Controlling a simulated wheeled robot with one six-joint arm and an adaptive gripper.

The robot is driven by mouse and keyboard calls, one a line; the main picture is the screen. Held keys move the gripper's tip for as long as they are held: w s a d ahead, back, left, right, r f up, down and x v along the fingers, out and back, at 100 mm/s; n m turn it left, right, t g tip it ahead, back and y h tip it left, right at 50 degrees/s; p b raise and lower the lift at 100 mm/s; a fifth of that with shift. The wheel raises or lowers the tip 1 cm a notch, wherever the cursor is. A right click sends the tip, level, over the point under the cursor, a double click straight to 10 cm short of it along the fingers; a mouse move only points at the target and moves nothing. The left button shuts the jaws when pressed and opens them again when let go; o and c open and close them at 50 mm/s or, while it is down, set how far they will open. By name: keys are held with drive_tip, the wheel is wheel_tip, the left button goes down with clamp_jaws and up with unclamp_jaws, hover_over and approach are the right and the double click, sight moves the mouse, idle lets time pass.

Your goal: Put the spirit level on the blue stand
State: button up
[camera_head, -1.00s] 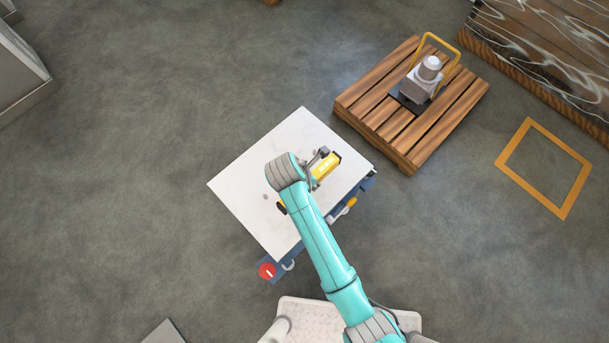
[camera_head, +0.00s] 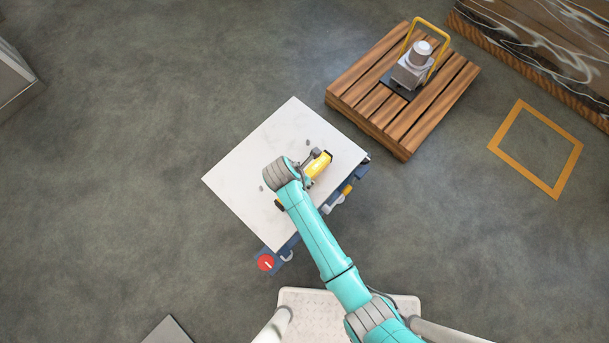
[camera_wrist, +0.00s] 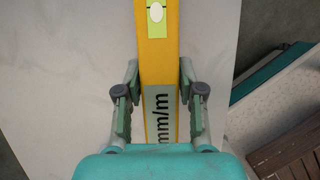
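The spirit level (camera_wrist: 158,60) is a yellow bar with a light green vial window and a grey "mm/m" label. In the head view its yellow end (camera_head: 319,165) shows beside my wrist, over a white tabletop (camera_head: 240,180). My arm hides part of the level in the head view. Blue parts (camera_head: 284,254) show under the tabletop's edge; I see no separate blue stand. The height of the level above the tabletop is hard to tell.
A wooden pallet (camera_head: 360,93) stands at the upper right with a grey device (camera_head: 413,68) and a yellow handle on it. A red round part (camera_head: 265,263) is at the tabletop's front corner. A yellow floor frame (camera_head: 562,180) lies at right. Grey floor is clear at left.

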drive_tip(key=shift+o, duration=1.3)
drive_tip(key=shift+r, duration=0.15)
drive_tip(key=v, duration=1.2)
